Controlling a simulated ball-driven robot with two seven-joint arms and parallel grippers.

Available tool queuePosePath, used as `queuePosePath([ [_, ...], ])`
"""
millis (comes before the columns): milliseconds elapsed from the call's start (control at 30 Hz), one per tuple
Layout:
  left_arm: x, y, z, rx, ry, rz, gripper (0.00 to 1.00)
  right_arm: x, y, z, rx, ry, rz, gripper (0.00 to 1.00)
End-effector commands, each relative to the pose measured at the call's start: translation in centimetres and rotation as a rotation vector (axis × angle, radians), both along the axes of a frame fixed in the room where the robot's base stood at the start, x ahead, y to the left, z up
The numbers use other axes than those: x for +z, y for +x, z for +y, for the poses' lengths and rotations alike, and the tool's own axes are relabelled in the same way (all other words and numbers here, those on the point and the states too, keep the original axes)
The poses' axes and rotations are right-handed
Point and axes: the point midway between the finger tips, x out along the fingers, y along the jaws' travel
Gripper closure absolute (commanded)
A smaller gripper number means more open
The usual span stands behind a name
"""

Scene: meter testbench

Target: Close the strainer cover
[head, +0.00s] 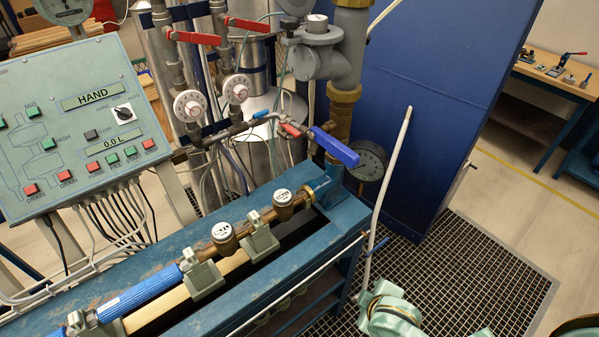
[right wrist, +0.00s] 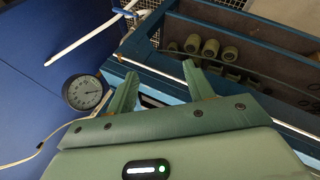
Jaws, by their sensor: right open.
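A grey cast fitting (head: 316,58) with a pale round cap (head: 317,23) stands on the pipework at the top middle of the head view. It looks like the strainer, but I cannot tell for certain, nor whether its cover is open. My right gripper (right wrist: 164,76) is open and empty in the right wrist view, its two green fingers spread apart beside the blue bench frame. In the head view, green parts of my right arm show low at the right of the bench, well below the grey fitting. My left gripper is not in view.
A blue-handled valve (head: 334,147) and a pressure gauge (head: 367,161) sit at the bench end; the gauge also shows in the right wrist view (right wrist: 85,93). A blue cabinet (head: 435,80) stands behind. A control panel (head: 75,125) is at left. Grating (head: 480,270) covers the right floor.

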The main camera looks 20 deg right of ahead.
Motion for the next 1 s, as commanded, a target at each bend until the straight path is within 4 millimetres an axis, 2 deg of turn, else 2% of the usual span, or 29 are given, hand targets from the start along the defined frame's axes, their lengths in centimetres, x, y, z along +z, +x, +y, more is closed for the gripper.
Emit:
queuePosePath([
  [33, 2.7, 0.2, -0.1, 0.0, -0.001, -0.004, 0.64, 7.5, 2.1, -0.3, 0.059, -0.061, -0.069, 0.48],
  [67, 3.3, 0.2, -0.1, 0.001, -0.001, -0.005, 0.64, 10.9, 3.2, -0.5, 0.11, -0.109, -0.102, 0.48],
  [100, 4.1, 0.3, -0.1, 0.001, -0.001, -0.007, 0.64, 15.5, 4.8, -0.5, 0.195, -0.184, -0.152, 0.48],
  [133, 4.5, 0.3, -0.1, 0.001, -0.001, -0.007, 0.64, 18.9, 6.1, -0.3, 0.275, -0.253, -0.19, 0.48],
  [167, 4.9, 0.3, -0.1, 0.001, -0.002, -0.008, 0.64, 22.2, 7.5, 0.0, 0.365, -0.334, -0.23, 0.48],
  [200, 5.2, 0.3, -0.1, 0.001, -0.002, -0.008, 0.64, 26.4, 9.3, 0.6, 0.502, -0.462, -0.284, 0.48],
  [300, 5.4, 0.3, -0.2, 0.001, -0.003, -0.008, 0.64, 34.6, 12.9, 2.6, 0.816, -0.827, -0.38, 0.48],
  [400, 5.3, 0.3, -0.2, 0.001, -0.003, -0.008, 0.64, 41.0, 15.3, 4.4, 1.058, -1.224, -0.425, 0.48],
  [500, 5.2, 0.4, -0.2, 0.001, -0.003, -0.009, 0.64, 45.8, 16.4, 5.8, 1.208, -1.583, -0.415, 0.48],
  [633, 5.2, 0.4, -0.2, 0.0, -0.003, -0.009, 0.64, 49.5, 17.0, 6.7, 1.291, -1.892, -0.372, 0.48],
  [733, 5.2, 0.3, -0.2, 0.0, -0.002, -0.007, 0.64, 50.5, 17.3, 7.0, 1.313, -1.994, -0.346, 0.48],
  [833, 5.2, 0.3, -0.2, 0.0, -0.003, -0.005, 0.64, 50.8, 18.1, 7.1, 1.317, -2.016, -0.34, 0.48],
  [1000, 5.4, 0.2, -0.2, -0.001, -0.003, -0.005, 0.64, 50.7, 21.4, 7.4, 1.317, -2.008, -0.339, 0.48],
])
